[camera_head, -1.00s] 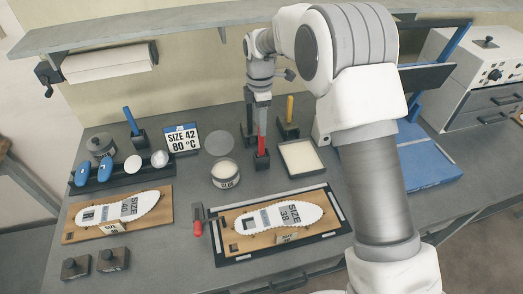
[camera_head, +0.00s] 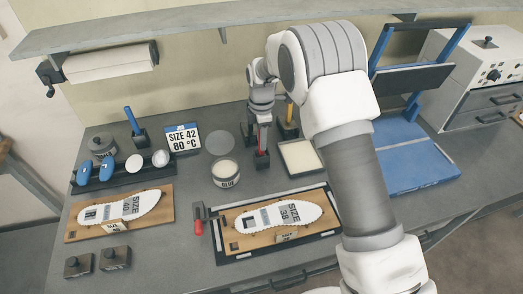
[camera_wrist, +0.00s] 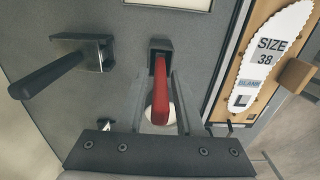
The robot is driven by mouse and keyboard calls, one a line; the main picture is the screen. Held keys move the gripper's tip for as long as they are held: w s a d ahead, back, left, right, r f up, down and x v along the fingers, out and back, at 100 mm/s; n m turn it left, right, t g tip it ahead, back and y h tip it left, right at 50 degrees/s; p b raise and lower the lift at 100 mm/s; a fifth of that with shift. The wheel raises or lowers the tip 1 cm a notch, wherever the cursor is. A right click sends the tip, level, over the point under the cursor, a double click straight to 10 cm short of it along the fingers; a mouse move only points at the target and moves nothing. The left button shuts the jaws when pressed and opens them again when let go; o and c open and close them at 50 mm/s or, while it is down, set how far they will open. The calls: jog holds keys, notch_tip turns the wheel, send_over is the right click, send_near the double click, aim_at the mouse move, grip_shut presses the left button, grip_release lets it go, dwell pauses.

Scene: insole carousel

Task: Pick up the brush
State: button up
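A red-handled tool, likely the brush (camera_head: 261,150), stands upright in a small dark holder on the bench. Its bristle end is hidden. My gripper (camera_head: 262,126) is above it, pointing down, with its fingers around the upper handle. In the wrist view the red handle (camera_wrist: 162,95) lies between the two grey fingers of my gripper (camera_wrist: 158,88). The fingers look apart, with a gap at the left of the handle; contact on the right is unclear.
A yellow-handled tool (camera_head: 289,112) in a holder stands close by on the right. A glue jar (camera_head: 225,174) and a white tray (camera_head: 300,158) stand in front. A shoe-sole board (camera_head: 322,234) lies nearer. A shelf (camera_head: 190,32) runs above.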

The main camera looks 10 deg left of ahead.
grip_shut()
